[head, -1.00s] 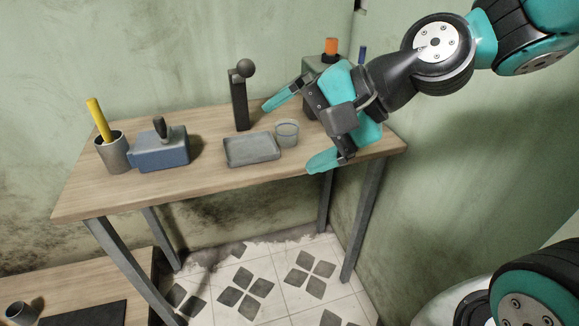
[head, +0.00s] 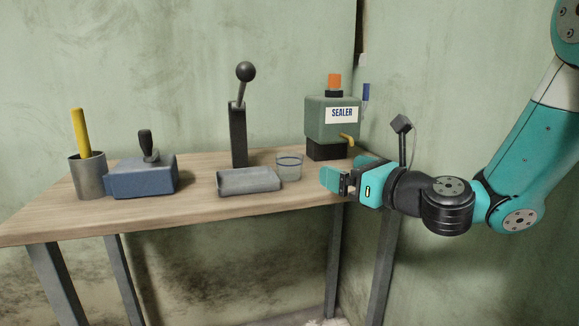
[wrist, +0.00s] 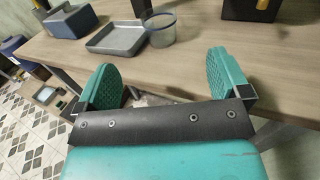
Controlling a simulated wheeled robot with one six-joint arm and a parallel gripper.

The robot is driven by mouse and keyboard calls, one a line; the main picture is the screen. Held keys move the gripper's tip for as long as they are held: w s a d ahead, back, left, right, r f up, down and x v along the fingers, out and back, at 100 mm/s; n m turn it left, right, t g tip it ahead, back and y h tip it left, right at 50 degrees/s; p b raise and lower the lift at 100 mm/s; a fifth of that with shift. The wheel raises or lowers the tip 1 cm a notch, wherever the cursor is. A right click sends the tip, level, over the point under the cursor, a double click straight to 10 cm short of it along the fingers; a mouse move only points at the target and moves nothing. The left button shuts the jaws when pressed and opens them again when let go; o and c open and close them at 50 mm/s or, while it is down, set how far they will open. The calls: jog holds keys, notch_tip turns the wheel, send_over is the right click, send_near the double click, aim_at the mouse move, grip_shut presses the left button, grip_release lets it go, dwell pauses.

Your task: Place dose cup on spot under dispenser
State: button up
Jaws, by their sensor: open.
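The dose cup (head: 289,167) is a small clear cup standing upright on the table, right of the grey tray; it also shows in the wrist view (wrist: 161,30). The dispenser (head: 333,118) is a green container labelled SEALER, with an orange cap and a yellow tap (head: 347,138), on a black block behind and right of the cup. The spot under the tap cannot be made out. My gripper (head: 345,172) is open and empty at the table's right front edge, right of the cup and apart from it. In the wrist view the cup lies beyond the open fingers (wrist: 165,62).
The grey tray (head: 249,181) sits just left of the cup, with a black lever post (head: 238,135) behind it. A blue block with a dark handle (head: 142,177) and a metal pot (head: 88,177) holding a yellow stick stand further left. Walls close the back and right.

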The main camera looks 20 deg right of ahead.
jog(key=w+p, duration=0.1)
jog(key=p, duration=0.4)
send_near(290, 155)
jog(key=shift+w+a+r, duration=0.7)
jog(key=shift+a+r, duration=0.05)
jog(key=shift+a, duration=0.25)
jog(key=shift+a+f+p+x, duration=0.15)
jog(key=shift+p+x, duration=0.1)
jog(key=shift+x, duration=0.75)
jog(key=shift+f+p+x, duration=0.1)
jog(key=shift+p+x, duration=0.1)
jog(key=shift+x, duration=0.8)
jog(key=shift+a+f+p+x, duration=0.15)
jog(key=shift+p+x, duration=0.1)
jog(key=shift+x, duration=0.75)
jog(key=shift+s, duration=0.15)
jog(key=c, duration=1)
jog(key=shift+c, duration=0.2)
jog(key=shift+r, duration=0.1)
notch_tip(290, 155, up, 35)
jog(key=p, duration=2.3)
jog(key=shift+r+p, duration=0.2)
jog(key=shift+p, duration=0.2)
